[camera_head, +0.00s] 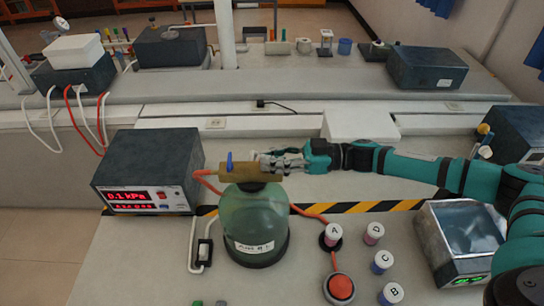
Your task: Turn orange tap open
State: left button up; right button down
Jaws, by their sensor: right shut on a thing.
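A green glass bell jar (254,222) with a white label stands on the bench. The orange-brown tap (240,173) sits across its top, with a small blue lever (230,161) upright at its left. My right gripper (268,164) reaches in from the right, level with the tap. Its fingers are shut on the right end of the tap and partly hide it. An orange hose runs from the left side of the tap to a dark gauge box (150,170) with red digits, one line reading 0.1 kPa. My left gripper is not in view.
Small capped bottles A (334,236), B (391,294) and C (382,262) stand to the right, by a red push button (341,288). A metal box with a glassy top (462,240) is at the right. A striped strip (365,207) crosses behind the jar.

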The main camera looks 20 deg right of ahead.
jog(key=shift+a, duration=0.1)
jog(key=c, duration=1.4)
grip_release()
jog(key=shift+a, duration=0.1)
jog(key=v, duration=1.2)
